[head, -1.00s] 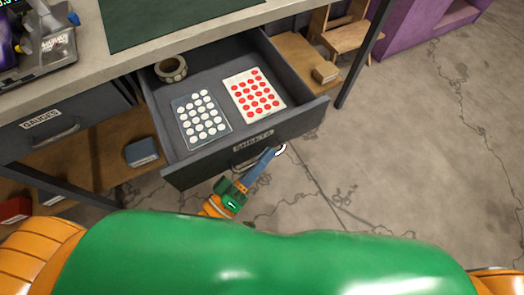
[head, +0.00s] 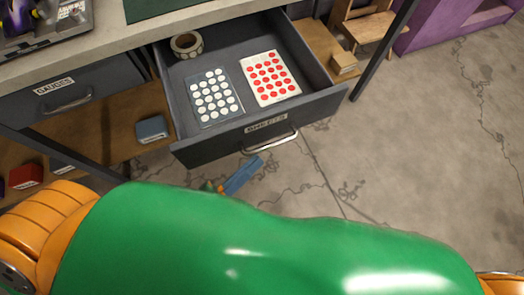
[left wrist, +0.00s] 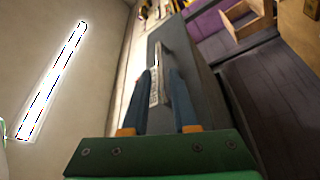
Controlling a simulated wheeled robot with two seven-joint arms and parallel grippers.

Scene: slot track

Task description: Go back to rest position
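My left gripper (head: 244,174) shows only as blue fingers in front of the open drawer, below its handle (head: 270,143) and apart from it. In the left wrist view its two blue fingers (left wrist: 159,78) stand apart with nothing held between them, pointing toward the drawer front (left wrist: 192,85). The drawer (head: 215,146), labelled SHEETS, is pulled out. It holds a sheet with white dots (head: 215,97), a sheet with red dots (head: 271,79) and a tape roll (head: 187,45). My right gripper is not in view.
The GAUGES drawer (head: 60,92) is shut at the left. A blue-grey box (head: 152,129) and a red box (head: 25,175) are on the lower shelf. A table leg (head: 384,50) stands right of the open drawer. The concrete floor (head: 420,150) is clear at the right.

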